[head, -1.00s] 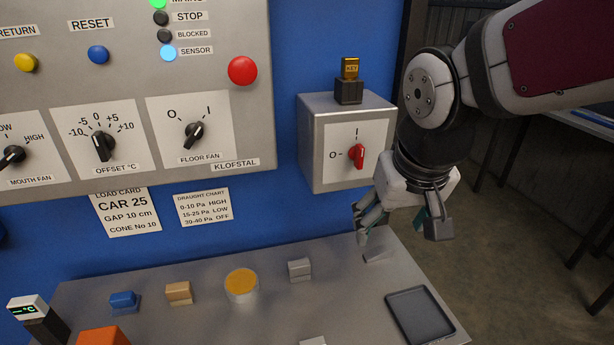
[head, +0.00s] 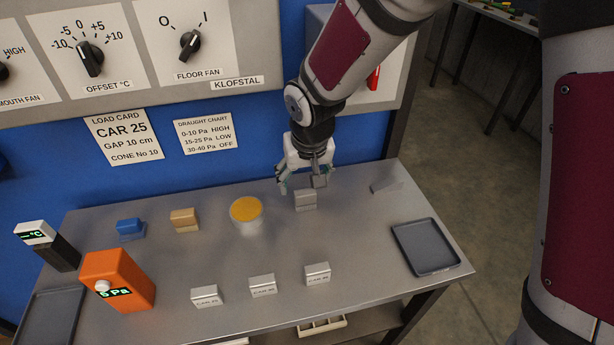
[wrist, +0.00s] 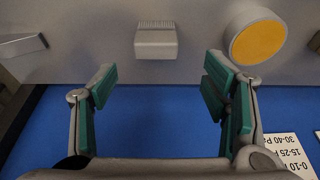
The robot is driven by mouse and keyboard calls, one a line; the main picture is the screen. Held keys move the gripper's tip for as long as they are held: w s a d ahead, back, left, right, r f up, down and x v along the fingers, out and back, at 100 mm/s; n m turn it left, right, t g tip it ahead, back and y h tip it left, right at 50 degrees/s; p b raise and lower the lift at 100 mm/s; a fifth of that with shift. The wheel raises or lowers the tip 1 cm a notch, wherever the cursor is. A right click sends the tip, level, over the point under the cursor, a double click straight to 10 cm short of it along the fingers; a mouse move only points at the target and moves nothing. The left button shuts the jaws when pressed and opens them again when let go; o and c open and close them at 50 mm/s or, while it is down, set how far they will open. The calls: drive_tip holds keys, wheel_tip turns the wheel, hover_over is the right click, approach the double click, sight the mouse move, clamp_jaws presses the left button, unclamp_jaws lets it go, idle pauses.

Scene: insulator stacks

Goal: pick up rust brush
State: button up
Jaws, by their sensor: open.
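A small grey block (head: 306,201) with a fine bristle-like strip looks like the rust brush. It stands on the steel table, right of the tin. It also shows in the wrist view (wrist: 156,43), top centre, ahead of the fingers and roughly midway between them. My gripper (head: 302,182) is open and empty, just behind and above the block in the head view. Its teal pads are wide apart in the wrist view (wrist: 160,84), with no contact visible. The gripper partly overlaps the block's top edge in the head view.
An orange-topped tin (head: 246,212), a tan block (head: 185,220) and a blue block (head: 131,228) stand to the left. A grey wedge (head: 386,187) and a dark tray (head: 426,247) are to the right. Several labelled blocks (head: 262,286) stand in front. The blue wall is close behind.

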sight(305, 193)
drive_tip(key=x, duration=0.7)
drive_tip(key=shift+d+f, duration=0.3)
drive_tip(key=c, duration=1.4)
drive_tip(key=shift+o, duration=0.2)
drive_tip(key=shift+s+r, duration=0.1)
drive_tip(key=shift+r, duration=0.15)
